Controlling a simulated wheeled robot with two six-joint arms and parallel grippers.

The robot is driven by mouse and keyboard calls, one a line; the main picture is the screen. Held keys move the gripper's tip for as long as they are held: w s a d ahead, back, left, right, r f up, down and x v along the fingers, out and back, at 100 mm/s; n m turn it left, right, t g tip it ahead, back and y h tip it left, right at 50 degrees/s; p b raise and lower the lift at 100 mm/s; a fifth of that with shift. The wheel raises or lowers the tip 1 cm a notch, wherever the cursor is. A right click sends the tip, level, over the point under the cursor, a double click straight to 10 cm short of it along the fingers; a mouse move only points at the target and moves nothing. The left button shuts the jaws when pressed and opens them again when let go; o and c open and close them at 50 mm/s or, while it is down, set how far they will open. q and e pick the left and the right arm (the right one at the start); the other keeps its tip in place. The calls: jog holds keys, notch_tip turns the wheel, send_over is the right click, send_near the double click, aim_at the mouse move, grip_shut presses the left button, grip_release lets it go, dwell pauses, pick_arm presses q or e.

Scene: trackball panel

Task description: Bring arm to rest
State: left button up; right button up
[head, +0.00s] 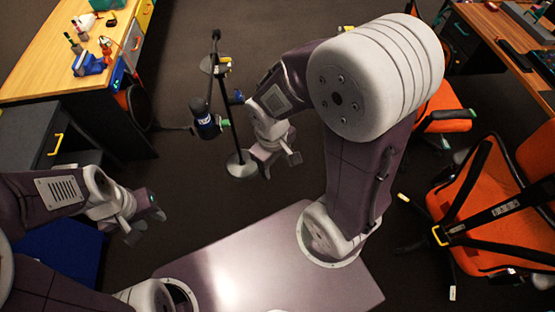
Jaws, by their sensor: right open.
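My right gripper (281,168) is in the upper middle of the head view, at the end of my raised, bent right arm. It is open, with nothing seen between its fingers, and hangs beside the round base of a thin black stand (235,130). My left gripper (146,227) is low at the left, in front of the desk. Its fingertips are small and angled here, so I cannot tell whether they are apart. I see nothing held in it. No trackball panel can be made out in this view.
A dark blue bottle-like thing (207,124) is by the stand. Orange chairs (470,220) crowd the right. Another desk (510,40) is at the upper right.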

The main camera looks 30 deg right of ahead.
pick_arm(q)
jog(key=f+b, duration=0.5)
jog(key=shift+s+a, duration=0.1)
jog(key=shift+a, duration=0.15)
pick_arm(e)
jog(key=f+m, duration=0.3)
jog(key=f+m+y, duration=0.1)
jog(key=f, duration=0.1)
jog(key=shift+s+d+m+t, duration=0.15)
jog(key=shift+s+m+t, duration=0.15)
jog(key=shift+m, duration=0.1)
jog(key=shift+d, duration=0.1)
